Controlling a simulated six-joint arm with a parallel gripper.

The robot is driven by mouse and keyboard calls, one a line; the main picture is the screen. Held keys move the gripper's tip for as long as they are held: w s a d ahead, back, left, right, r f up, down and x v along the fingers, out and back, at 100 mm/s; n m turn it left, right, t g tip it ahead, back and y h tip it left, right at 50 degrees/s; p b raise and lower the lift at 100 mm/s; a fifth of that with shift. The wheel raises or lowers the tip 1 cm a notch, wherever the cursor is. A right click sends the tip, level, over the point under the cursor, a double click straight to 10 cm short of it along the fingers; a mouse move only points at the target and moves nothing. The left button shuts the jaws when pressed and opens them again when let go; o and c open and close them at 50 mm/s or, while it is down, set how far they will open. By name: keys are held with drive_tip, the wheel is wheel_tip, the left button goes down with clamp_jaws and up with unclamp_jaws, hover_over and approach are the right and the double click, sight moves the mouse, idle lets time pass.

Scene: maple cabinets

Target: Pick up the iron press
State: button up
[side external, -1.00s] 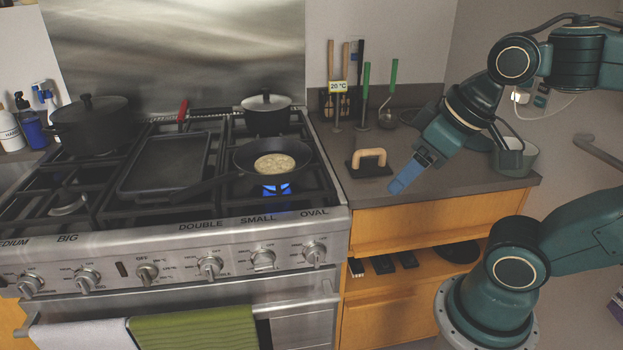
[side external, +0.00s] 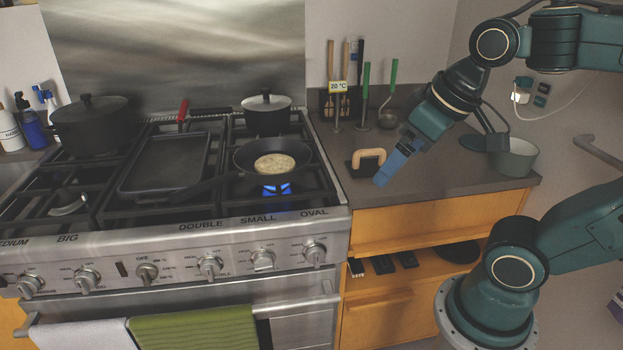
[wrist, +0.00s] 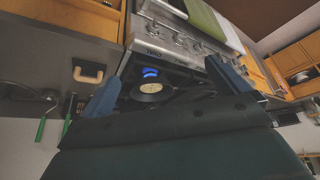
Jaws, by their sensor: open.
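The iron press (side external: 369,161) is a flat dark plate with a pale wooden arched handle. It sits on the grey counter right of the stove. In the wrist view the iron press (wrist: 88,73) shows at the upper left, outside the space between the fingers. My gripper (side external: 384,180) has blue fingers and hangs just right of and in front of the press, apparently apart from it. In the wrist view my gripper (wrist: 165,82) has its two blue fingers spread wide with nothing held between them.
A frying pan (side external: 245,158) with a pancake (side external: 275,164) sits over a lit blue flame. Utensils with green handles (side external: 366,80) stand behind the press. A grey pot (side external: 516,160) stands on the counter at right. The counter (side external: 450,182) between press and pot is mostly clear.

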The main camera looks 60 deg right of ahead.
drive_tip(key=w+d+r+m+g, duration=0.1)
drive_tip(key=w+d+r+m, duration=0.15)
drive_tip(key=w+d, duration=0.35)
drive_tip(key=m+g, duration=0.4)
drive_tip(key=m, duration=0.2)
hover_over(370, 154)
drive_tip(key=d, duration=0.1)
wheel_tip(370, 154, down, 8)
drive_tip(key=f, duration=0.1)
drive_tip(key=shift+w+f, duration=0.15)
drive_tip(key=shift+f, duration=3.9)
drive_tip(key=shift+w+f, duration=0.1)
drive_tip(key=shift+f, duration=2.5)
